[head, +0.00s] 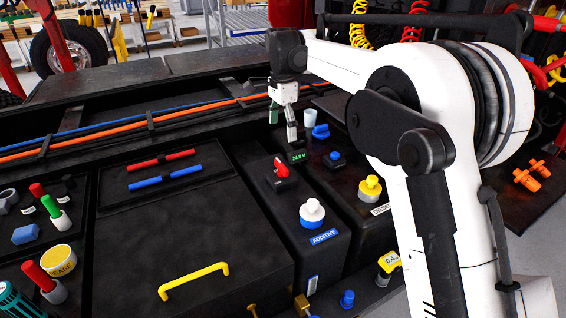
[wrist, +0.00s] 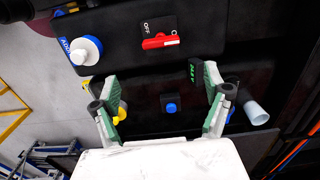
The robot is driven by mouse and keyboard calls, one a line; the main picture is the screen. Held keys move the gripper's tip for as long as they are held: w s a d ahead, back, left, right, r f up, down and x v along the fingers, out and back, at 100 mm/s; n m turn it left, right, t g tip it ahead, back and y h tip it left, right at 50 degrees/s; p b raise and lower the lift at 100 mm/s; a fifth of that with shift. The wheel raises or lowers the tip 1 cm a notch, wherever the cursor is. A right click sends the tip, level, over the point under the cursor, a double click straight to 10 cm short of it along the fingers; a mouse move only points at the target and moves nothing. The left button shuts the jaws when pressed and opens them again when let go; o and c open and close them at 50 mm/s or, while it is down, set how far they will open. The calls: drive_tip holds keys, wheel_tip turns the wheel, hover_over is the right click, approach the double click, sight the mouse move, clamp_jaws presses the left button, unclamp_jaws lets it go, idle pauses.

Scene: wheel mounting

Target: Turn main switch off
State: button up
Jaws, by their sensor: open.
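The main switch is a red rotary handle on a black box; it shows in the head view (head: 282,171) and near the top of the wrist view (wrist: 158,42). In the wrist view its handle lies roughly crosswise, with an "OFF" label above its left end and a partly hidden marking by its right end. My gripper (head: 290,124) is above the console, behind the switch in the head view. In the wrist view my gripper (wrist: 161,82) has its green-padded fingers wide apart with nothing between them. The switch lies beyond the fingertips, untouched.
A green voltage display (head: 298,156) sits just behind the switch, near one fingertip in the wrist view. A white-and-blue additive cap (head: 312,213), a yellow knob (head: 370,188), a blue button (head: 335,157), a blue valve (head: 320,131) and a pale cup (head: 310,118) stand around.

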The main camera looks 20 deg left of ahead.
sight(281, 164)
drive_tip(key=f+p, duration=0.1)
drive_tip(key=f, duration=1.3)
drive_tip(key=shift+a+p, duration=0.2)
drive_tip(key=shift+p, duration=0.15)
drive_tip(key=shift+c, duration=0.4)
drive_tip(key=c, duration=1.1)
